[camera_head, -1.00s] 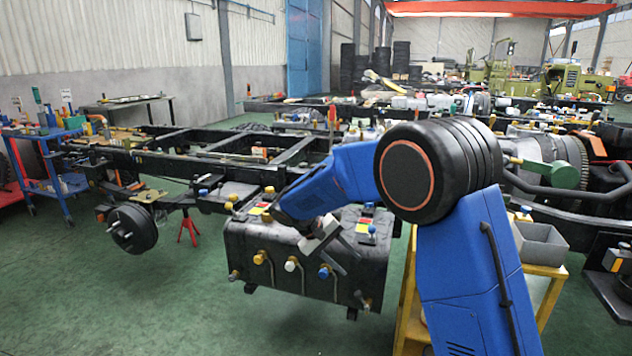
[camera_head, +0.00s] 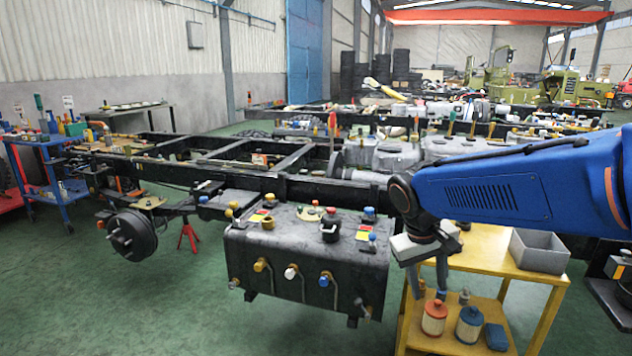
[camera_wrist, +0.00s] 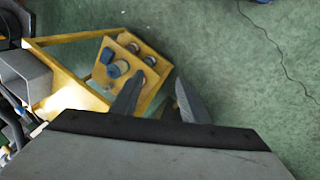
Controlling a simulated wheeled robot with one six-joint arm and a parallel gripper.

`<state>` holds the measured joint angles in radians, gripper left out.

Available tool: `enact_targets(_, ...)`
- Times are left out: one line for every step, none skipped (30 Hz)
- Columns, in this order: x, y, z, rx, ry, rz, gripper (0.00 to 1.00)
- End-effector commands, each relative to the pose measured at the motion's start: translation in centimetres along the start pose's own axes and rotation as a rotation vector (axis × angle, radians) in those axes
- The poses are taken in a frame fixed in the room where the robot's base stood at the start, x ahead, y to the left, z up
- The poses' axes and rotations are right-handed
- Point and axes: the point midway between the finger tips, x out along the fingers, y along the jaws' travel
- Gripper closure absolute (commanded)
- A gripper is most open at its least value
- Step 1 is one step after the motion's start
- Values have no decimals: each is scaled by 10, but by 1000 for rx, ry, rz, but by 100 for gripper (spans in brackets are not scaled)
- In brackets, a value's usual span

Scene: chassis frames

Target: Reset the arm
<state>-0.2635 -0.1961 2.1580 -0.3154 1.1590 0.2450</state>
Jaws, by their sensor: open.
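My blue arm (camera_head: 500,190) reaches in from the right in the head view. My gripper (camera_head: 427,290) hangs downward at its end, in front of the yellow cart (camera_head: 487,255) and right of the black tank (camera_head: 300,255). In the wrist view my gripper (camera_wrist: 152,98) shows two grey fingers spread apart with nothing between them. The fingers overlap the cart's lower shelf from this angle; their height above it cannot be told.
A grey bin (camera_head: 540,250) stands on the cart's top. A red-topped bottle (camera_head: 434,317) and a blue-topped bottle (camera_head: 469,324) are on its lower shelf. A truck chassis (camera_head: 285,183) fills the middle. Green floor (camera_head: 150,310) is free at the front left.

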Motion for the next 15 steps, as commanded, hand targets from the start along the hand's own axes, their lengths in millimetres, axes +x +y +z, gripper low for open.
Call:
enact_targets(-3, 5, 14, 14, 15, -17, 59)
enact_targets(-4, 7, 21, 21, 23, -27, 59)
enact_targets(-4, 9, 30, 28, 34, -40, 59)
enact_targets(-5, 11, 38, 34, 42, -50, 59)
enact_targets(-6, 12, 45, 40, 51, -60, 59)
enact_targets(-6, 14, 54, 49, 63, -72, 59)
enact_targets(-6, 15, 61, 54, 71, -81, 59)
enact_targets(-7, 16, 68, 60, 81, -90, 59)
enact_targets(-7, 17, 77, 69, 93, -102, 59)
enact_targets(-7, 17, 84, 75, 103, -111, 59)
enact_targets(-7, 18, 90, 80, 113, -119, 59)
enact_targets(-6, 18, 99, 89, 125, -130, 59)
enact_targets(-6, 18, 106, 96, 136, -138, 59)
enact_targets(-6, 18, 112, 101, 146, -145, 59)
enact_targets(-5, 18, 121, 109, 160, -156, 59)
